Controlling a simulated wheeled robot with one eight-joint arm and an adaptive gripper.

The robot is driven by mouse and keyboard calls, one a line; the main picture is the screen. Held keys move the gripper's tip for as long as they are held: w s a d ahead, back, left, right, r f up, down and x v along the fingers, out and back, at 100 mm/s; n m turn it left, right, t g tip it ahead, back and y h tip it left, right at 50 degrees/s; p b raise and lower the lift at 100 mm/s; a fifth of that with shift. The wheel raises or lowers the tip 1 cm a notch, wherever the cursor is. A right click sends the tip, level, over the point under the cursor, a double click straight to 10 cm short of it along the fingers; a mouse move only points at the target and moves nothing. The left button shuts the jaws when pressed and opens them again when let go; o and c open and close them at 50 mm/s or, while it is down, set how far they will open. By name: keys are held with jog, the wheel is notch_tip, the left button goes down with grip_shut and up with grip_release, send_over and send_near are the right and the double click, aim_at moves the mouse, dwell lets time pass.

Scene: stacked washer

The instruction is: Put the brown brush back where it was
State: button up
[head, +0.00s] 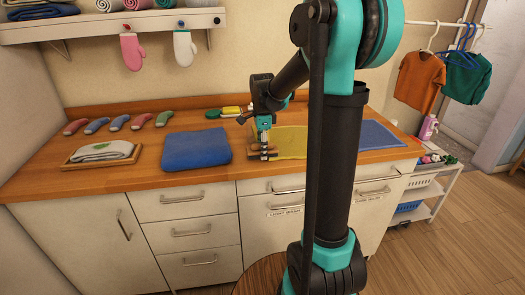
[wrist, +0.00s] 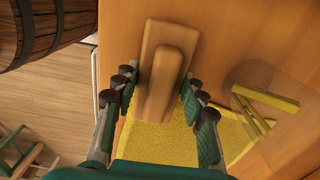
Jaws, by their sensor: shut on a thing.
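The brown brush (wrist: 165,68) is a wooden block with a raised grip, seen from above in the wrist view. My gripper (wrist: 158,90) is shut on it, with fingers on both sides. In the head view my gripper (head: 262,148) points down over the counter, at the left edge of the yellow cloth (head: 291,146). The brush shows there only as a small brown piece (head: 258,156) between the fingers. The yellow cloth also shows under the gripper in the wrist view (wrist: 165,145). I cannot tell whether the brush touches the counter.
A blue folded towel (head: 196,149) lies left of my gripper, and a blue cloth (head: 382,135) lies right. A tray (head: 70,165) holds a white towel. Several coloured-handled things (head: 117,123) lie behind. A yellow-green item (head: 231,111) lies at the back. Bare wooden counter (head: 150,180) runs in front.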

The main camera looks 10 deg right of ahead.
jog(key=shift+f, duration=0.25)
jog(key=shift+f, duration=0.15)
jog(key=o, duration=1.2)
notch_tip(320, 180, up, 12)
jog(key=s+d+f+n+t, duration=0.2)
jog(key=s+f+n, duration=0.7)
jog(key=s+f, duration=0.1)
jog(key=s+d+f+n+t, duration=0.2)
jog(key=s+f+n, duration=0.7)
jog(key=s, duration=0.3)
jog(key=shift+f, duration=0.5)
